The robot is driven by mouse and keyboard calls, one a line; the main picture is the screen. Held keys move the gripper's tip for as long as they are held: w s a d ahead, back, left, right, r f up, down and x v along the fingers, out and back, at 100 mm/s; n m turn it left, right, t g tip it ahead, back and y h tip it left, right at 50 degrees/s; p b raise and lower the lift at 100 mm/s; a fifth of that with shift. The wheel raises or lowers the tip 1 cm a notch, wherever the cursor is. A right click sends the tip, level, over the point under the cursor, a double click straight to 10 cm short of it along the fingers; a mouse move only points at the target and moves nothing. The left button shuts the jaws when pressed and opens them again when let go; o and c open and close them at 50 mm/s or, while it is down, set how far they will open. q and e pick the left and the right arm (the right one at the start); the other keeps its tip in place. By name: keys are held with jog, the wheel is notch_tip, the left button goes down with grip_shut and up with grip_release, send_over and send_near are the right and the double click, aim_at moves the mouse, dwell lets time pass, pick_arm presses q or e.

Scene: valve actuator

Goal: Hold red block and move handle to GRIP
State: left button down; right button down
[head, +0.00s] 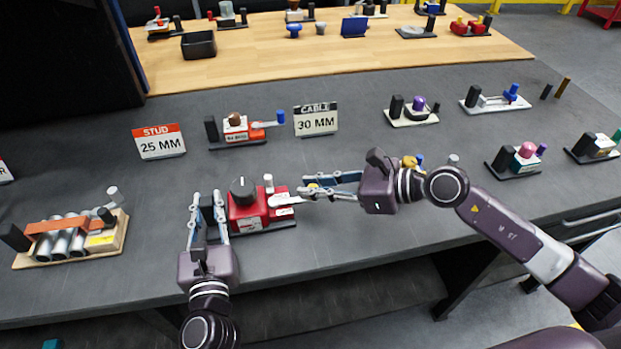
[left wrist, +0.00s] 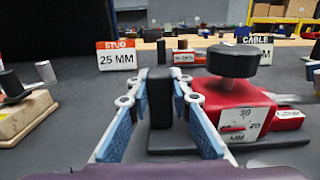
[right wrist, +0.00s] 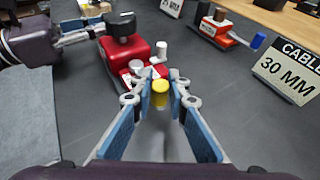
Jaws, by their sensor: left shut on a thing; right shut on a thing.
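The red block (head: 246,207) sits on a black base with a large black knob (left wrist: 232,60) on top. Its front carries a white scale plate (left wrist: 243,122) marked 30, 20 and MM. A black upright post (left wrist: 160,110) stands at the left end of that base. My left gripper (head: 207,198) is shut on this post, left of the red block. A pale handle (head: 286,200) extends right from the block and ends in a yellow knob (right wrist: 160,92). My right gripper (head: 303,187) is shut on the yellow knob. Any GRIP marking is unreadable.
A STUD 25 MM sign (head: 159,142) and a CABLE 30 MM sign (head: 316,120) stand behind, with another red device (head: 238,130) between them. A wooden tray with metal cylinders (head: 70,240) is at left. Several small devices stand at right. Grey table around the red block is clear.

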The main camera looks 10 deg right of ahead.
pick_arm(q)
jog(key=shift+f, duration=0.15)
pick_arm(e)
jog(key=shift+s+a+f, duration=0.1)
jog(key=shift+s+a, duration=0.15)
jog(key=shift+s, duration=0.45)
jog(key=shift+s+a, duration=0.25)
jog(key=shift+s, duration=0.45)
jog(key=shift+s+a, duration=0.15)
jog(key=shift+s, duration=0.1)
pick_arm(q)
jog(key=shift+d, duration=0.15)
pick_arm(e)
jog(key=c, duration=2)
grip_release()
jog(key=shift+a, duration=0.1)
jog(key=shift+o, duration=0.6)
jog(key=shift+w, duration=0.1)
jog(key=shift+d, duration=0.2)
